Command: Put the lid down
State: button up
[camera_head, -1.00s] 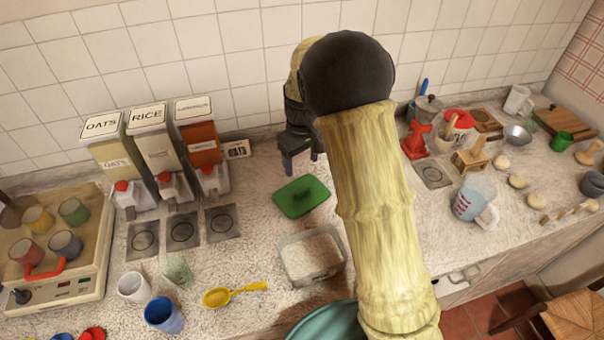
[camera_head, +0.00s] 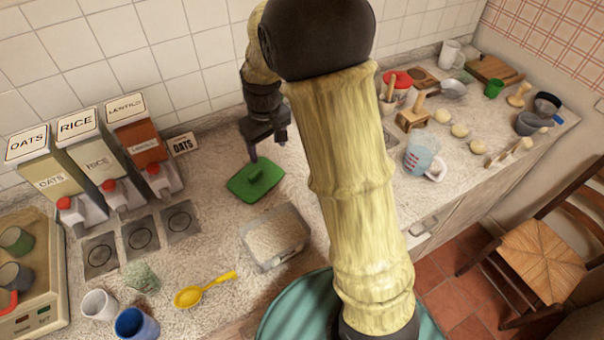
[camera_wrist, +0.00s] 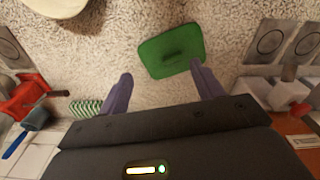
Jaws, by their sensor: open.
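The green lid (camera_head: 256,180) lies flat on the speckled counter, with its raised handle on top. It also shows in the wrist view (camera_wrist: 170,50), beyond my fingertips and nearer the right one. My gripper (camera_head: 268,152) is open and empty. In the head view it hangs above the counter just behind the lid. In the wrist view its two purple fingers (camera_wrist: 160,74) are spread apart. The clear container (camera_head: 275,236), filled with pale grain, stands uncovered in front of the lid.
OATS, RICE and LENTILS dispensers (camera_head: 92,160) stand at left. A yellow scoop (camera_head: 204,289), white cup (camera_head: 98,304) and blue cup (camera_head: 135,323) sit front left. A measuring jug (camera_head: 421,154) stands right of my arm. Bare counter surrounds the lid.

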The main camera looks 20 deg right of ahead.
jog(key=s+d+m+t, duration=0.1)
jog(key=s+d+m, duration=0.1)
jog(key=s, duration=0.6)
jog(key=s+d+r+m+t, duration=0.1)
jog(key=s+d+m, duration=0.1)
jog(key=s+d, duration=0.3)
jog(key=s, duration=0.3)
jog(key=shift+m, duration=0.4)
